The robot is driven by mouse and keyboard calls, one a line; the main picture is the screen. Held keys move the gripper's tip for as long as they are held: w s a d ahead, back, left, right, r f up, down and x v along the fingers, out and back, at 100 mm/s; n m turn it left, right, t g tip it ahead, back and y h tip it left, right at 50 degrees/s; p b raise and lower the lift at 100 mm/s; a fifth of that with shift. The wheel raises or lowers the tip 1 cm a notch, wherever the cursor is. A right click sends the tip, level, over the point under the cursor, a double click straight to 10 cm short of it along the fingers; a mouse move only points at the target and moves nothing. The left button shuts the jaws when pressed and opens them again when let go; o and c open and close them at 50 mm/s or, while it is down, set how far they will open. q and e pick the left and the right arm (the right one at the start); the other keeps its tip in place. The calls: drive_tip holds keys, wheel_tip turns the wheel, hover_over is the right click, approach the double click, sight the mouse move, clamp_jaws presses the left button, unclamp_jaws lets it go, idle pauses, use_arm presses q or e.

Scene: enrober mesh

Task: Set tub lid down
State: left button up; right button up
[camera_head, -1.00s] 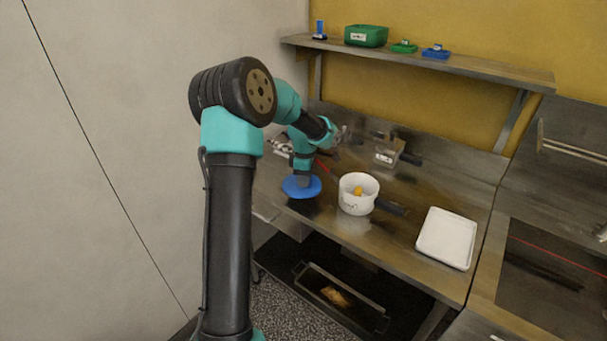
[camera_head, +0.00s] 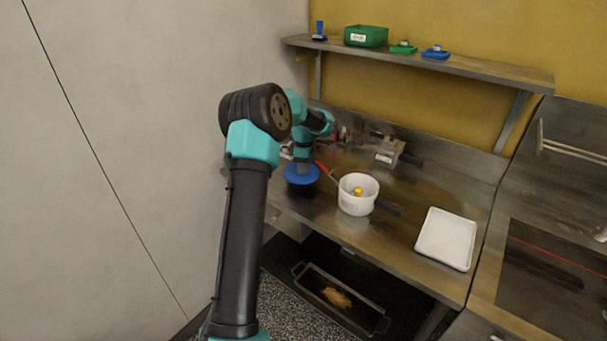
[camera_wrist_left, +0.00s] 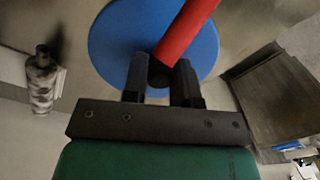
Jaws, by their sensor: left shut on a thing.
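The blue round tub lid (camera_head: 294,181) is at the left end of the steel bench, level or nearly so. My left gripper (camera_head: 302,168) points down and is shut on the lid's dark knob. In the left wrist view the lid (camera_wrist_left: 112,48) lies beyond the fingers (camera_wrist_left: 161,82), with the knob between them. A dark patch shows below the lid; I cannot tell whether the lid touches the bench. The white round tub (camera_head: 357,205) stands uncovered to the right, with something yellow inside. My right gripper is not in view.
A red handle (camera_wrist_left: 186,28) crosses in front of the lid in the left wrist view, very close to it. A white tray (camera_head: 446,238) lies at the right. Metal equipment (camera_head: 388,155) stands at the back. Open bench lies in front of the tub.

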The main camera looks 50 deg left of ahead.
use_arm(q)
drive_tip(key=shift+f, duration=1.65)
drive_tip(key=shift+f, duration=0.1)
drive_tip(key=o, duration=0.9)
drive_tip(key=r, duration=1.2)
drive_tip(key=shift+w+a+r, duration=0.1)
drive_tip(key=shift+w+a, duration=0.05)
drive_tip(key=shift+w, duration=0.1)
